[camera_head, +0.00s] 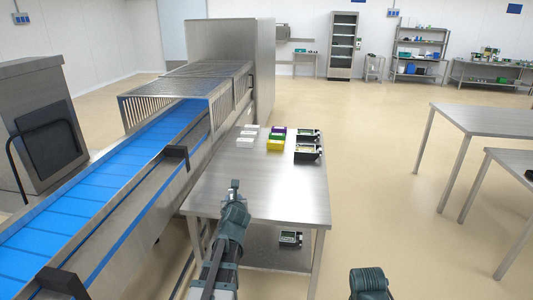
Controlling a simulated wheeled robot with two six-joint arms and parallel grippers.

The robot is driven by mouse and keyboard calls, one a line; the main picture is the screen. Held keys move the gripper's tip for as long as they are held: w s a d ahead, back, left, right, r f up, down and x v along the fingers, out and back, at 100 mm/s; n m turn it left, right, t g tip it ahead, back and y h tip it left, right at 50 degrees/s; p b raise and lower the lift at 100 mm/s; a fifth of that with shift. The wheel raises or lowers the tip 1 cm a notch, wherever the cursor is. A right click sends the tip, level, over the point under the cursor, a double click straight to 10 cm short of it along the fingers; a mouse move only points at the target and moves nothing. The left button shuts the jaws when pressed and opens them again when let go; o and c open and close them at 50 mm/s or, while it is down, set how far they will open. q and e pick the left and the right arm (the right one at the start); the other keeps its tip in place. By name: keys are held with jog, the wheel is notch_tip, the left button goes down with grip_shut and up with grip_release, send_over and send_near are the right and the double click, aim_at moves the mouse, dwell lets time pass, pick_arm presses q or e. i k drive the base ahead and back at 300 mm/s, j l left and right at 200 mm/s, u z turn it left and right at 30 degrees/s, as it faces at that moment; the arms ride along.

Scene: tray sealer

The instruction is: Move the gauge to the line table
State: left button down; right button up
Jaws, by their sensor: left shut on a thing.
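My left gripper (235,191) is shut on a small dark thing that I take to be the gauge (235,184). Its details are too small to make out, and the fingers hide part of it. The gripper is over the near part of the steel line table (285,200), beside the conveyor; I cannot tell its height above the top. A part of my right arm shows at the bottom right, but its gripper is out of view.
White containers (246,138), a purple box (278,131), a yellow box (275,144) and black trays (307,152) stand at the table's far end. Its near half is clear. The blue conveyor (110,190) runs along the left. Another steel table (490,120) stands right.

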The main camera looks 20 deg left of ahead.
aim_at(241, 191)
jog(key=i+j, duration=0.4)
jog(key=i, duration=0.15)
jog(key=i+j, duration=0.45)
jog(key=i, duration=0.1)
